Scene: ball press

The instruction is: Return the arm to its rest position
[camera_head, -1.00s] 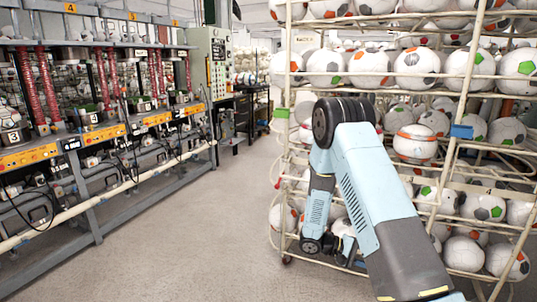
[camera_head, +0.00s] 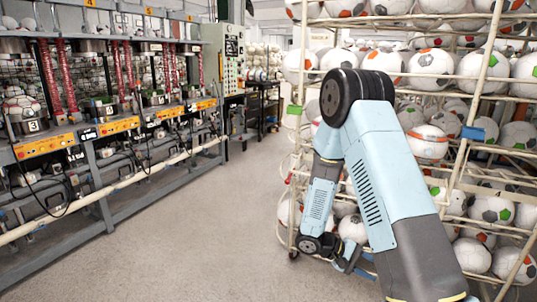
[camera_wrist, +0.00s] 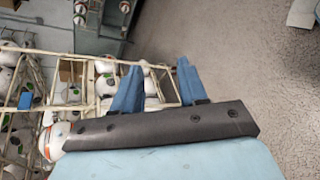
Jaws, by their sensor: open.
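My arm (camera_head: 385,165), pale blue and grey, stands bent in front of the ball rack in the head view, its elbow high and its forearm hanging down. My gripper (camera_wrist: 158,70) is open and empty in the wrist view, its two blue fingers apart with no ball between them. In the head view the gripper end is low beside the rack's lower front, small and partly hidden by the arm.
A wire rack (camera_head: 297,200) full of soccer balls stands close at right, behind my arm. A row of ball presses (camera_head: 118,125) runs along the left. A green control cabinet (camera_head: 224,68) stands at the back. The grey floor (camera_head: 215,230) between them is clear.

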